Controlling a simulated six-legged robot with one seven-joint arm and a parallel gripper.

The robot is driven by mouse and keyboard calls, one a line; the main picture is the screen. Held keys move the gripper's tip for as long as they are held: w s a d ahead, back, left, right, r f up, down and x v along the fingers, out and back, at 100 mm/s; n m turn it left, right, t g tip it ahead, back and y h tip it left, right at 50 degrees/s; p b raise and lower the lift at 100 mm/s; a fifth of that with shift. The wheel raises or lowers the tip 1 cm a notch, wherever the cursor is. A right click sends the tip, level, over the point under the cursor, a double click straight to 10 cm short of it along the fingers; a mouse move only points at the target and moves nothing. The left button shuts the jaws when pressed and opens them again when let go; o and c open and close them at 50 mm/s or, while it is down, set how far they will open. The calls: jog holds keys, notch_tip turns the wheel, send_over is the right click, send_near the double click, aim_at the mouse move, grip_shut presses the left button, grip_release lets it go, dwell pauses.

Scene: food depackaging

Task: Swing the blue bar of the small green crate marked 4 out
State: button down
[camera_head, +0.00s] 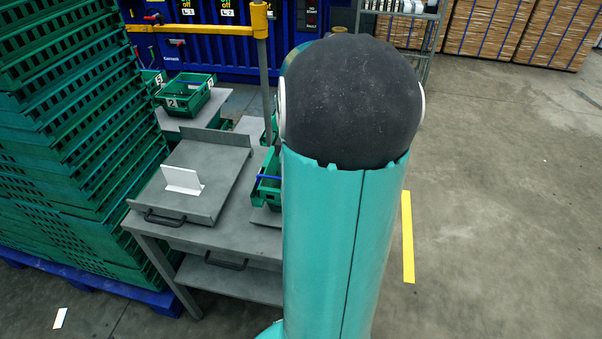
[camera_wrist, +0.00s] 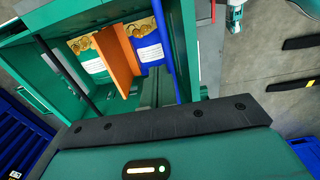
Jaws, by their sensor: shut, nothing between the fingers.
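A small green crate (camera_head: 262,190) stands on the grey table in the head view, partly hidden behind my arm. A blue bar (camera_head: 268,177) shows across it. No number is readable on it. In the wrist view a green crate (camera_wrist: 188,60) fills the upper left, and a blue strip (camera_wrist: 164,35) runs down near its right side. Inside are an orange piece (camera_wrist: 117,55) and printed packs (camera_wrist: 90,58). My gripper (camera_wrist: 158,75) is shut and empty, its narrow fingers close to the blue strip; I cannot tell whether they touch. The head view hides it behind my arm.
The grey table (camera_head: 240,236) carries a flat grey platform (camera_head: 200,160) with a white plate (camera_head: 181,180). A green crate marked 2 (camera_head: 186,92) stands behind. Tall green crate stacks (camera_head: 65,140) rise on the left.

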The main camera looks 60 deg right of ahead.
jog(key=shift+s+a, duration=0.1)
jog(key=shift+a, duration=0.2)
jog(key=shift+s+a, duration=0.25)
jog(key=shift+a, duration=0.35)
dwell(0.7)
notch_tip(320, 180, up, 8)
jog(key=shift+w+d, duration=0.2)
jog(key=shift+d, duration=0.25)
dwell(0.3)
dwell(0.4)
jog(key=w+a+r+m+t+h, duration=0.1)
jog(key=w+a+r, duration=0.1)
jog(key=a, duration=0.7)
jog(key=w+a+r+m+t+h, duration=0.1)
jog(key=w+a+r, duration=0.15)
jog(key=a, duration=0.65)
jog(key=s+a+m+t+y, duration=0.1)
jog(key=s+a, duration=0.2)
jog(key=a, duration=0.4)
jog(key=s+a+m+t+y, duration=0.1)
jog(key=s+a+t, duration=0.1)
jog(key=a, duration=0.6)
jog(key=shift+s+r+m+t, duration=0.2)
jog(key=shift+s+m+t, duration=0.1)
jog(key=shift+s, duration=0.15)
